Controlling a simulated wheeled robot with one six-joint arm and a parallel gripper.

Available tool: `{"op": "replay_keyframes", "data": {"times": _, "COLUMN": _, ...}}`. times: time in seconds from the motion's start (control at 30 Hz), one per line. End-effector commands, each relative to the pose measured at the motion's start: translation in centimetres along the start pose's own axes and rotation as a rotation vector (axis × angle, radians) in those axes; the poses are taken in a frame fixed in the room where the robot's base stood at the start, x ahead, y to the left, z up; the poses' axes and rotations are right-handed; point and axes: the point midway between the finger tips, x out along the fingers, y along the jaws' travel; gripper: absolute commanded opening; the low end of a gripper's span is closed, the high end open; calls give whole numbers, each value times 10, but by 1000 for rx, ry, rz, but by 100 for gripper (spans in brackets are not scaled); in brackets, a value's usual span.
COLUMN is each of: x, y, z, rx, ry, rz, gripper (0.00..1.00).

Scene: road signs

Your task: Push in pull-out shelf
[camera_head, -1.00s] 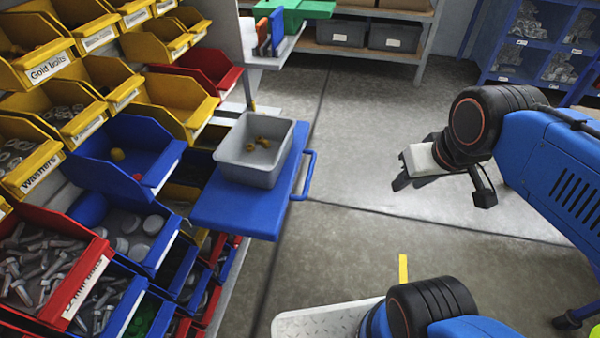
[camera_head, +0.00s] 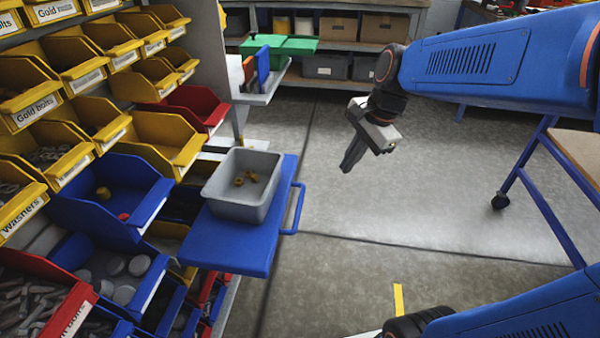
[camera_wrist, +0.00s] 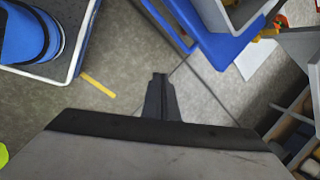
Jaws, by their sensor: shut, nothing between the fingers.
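The blue pull-out shelf (camera_head: 228,243) sticks out from the bin rack at left in the head view, with its blue handle (camera_head: 298,208) on the right edge. A grey bin (camera_head: 240,208) with a few gold parts sits on it. My gripper (camera_head: 348,166) is shut and empty, in the air to the right of and beyond the handle, apart from it and pointing down. In the wrist view, my shut fingers (camera_wrist: 160,78) point toward the floor. The shelf (camera_wrist: 232,45) shows there at the upper right, with part of the grey bin.
The rack holds yellow, red and blue bins (camera_head: 120,190) of hardware. A green tray (camera_head: 280,44) stands on a small shelf behind. A wheeled blue-framed table (camera_head: 545,190) is at right. The floor (camera_head: 380,215) right of the shelf is clear.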

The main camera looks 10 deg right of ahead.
Motion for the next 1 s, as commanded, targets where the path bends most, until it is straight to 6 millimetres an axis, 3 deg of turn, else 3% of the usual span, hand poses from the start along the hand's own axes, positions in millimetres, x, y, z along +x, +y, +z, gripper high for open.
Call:
{"op": "replay_keyframes", "data": {"times": 0.2, "x": 26, "y": -51, "z": -4, "rx": 386, "ry": -74, "rz": 44, "gripper": 0}}
{"op": "replay_keyframes", "data": {"times": 0.4, "x": 42, "y": -78, "z": -6, "rx": 612, "ry": -109, "rz": 76, "gripper": 0}}
{"op": "replay_keyframes", "data": {"times": 0.67, "x": 56, "y": -83, "z": -5, "rx": 670, "ry": -117, "rz": 87, "gripper": 0}}
{"op": "replay_keyframes", "data": {"times": 1.0, "x": 110, "y": -80, "z": 3, "rx": 667, "ry": -116, "rz": 89, "gripper": 0}}
